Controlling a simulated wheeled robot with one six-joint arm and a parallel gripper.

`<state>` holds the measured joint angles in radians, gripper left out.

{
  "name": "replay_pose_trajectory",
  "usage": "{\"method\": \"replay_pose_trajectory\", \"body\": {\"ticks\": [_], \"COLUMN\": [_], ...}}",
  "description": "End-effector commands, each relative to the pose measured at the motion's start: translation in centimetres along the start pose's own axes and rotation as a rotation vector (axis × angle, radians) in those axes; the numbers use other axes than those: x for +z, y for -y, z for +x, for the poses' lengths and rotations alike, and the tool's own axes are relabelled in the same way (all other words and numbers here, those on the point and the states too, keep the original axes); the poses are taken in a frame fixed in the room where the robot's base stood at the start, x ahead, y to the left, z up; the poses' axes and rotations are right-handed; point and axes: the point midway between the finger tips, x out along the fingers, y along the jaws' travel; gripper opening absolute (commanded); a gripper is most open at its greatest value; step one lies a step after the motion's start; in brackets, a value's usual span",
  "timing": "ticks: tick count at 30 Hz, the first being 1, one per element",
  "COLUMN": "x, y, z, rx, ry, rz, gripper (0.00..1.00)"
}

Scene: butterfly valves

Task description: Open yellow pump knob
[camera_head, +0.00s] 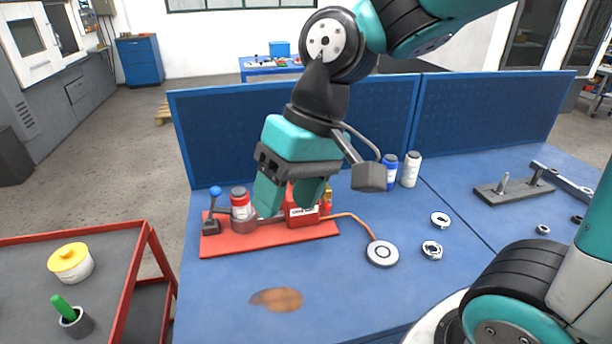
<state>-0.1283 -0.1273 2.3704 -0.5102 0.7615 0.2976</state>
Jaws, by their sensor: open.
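My gripper (288,198) hangs over the blue workbench with its two teal fingers apart, pointing down at a red base plate (270,243). The fingers are in front of a red box-shaped unit (303,219) with a white label, and hide part of it. A small yellow part (328,209) shows at the right edge of this unit, just right of the fingers. It may be the yellow knob, but it is too small and too covered to tell its position.
On the plate's left stand a blue-ball lever (215,191) and a red-and-white canister (240,203). An orange cable runs to a round white disc (382,253). Blue and white bottles (411,170) stand by the blue back panel (380,115). The front bench is mostly clear.

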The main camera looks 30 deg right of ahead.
Motion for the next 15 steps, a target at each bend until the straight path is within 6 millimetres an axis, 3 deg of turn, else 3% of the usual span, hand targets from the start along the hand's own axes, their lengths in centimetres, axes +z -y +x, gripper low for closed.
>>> {"method": "replay_pose_trajectory", "body": {"ticks": [1,3,7,10,12,15], "x": [-3.3,-7.7,-14.4,-17.6,-18.8,-19.4], "y": [-1.6,-4.6,-12.4,-19.4,-24.1,-29.7], "z": [-1.4,-2.7,-4.5,-5.2,-5.5,-5.5], "rx": [0.002,-0.001,-0.015,-0.033,-0.047,-0.068], "ry": [-0.006,-0.017,-0.039,-0.054,-0.063,-0.071], "rz": [0.164,0.426,0.927,1.29,1.517,1.775], "gripper": [0.58,0.58,0.58,0.58,0.58,0.58]}}
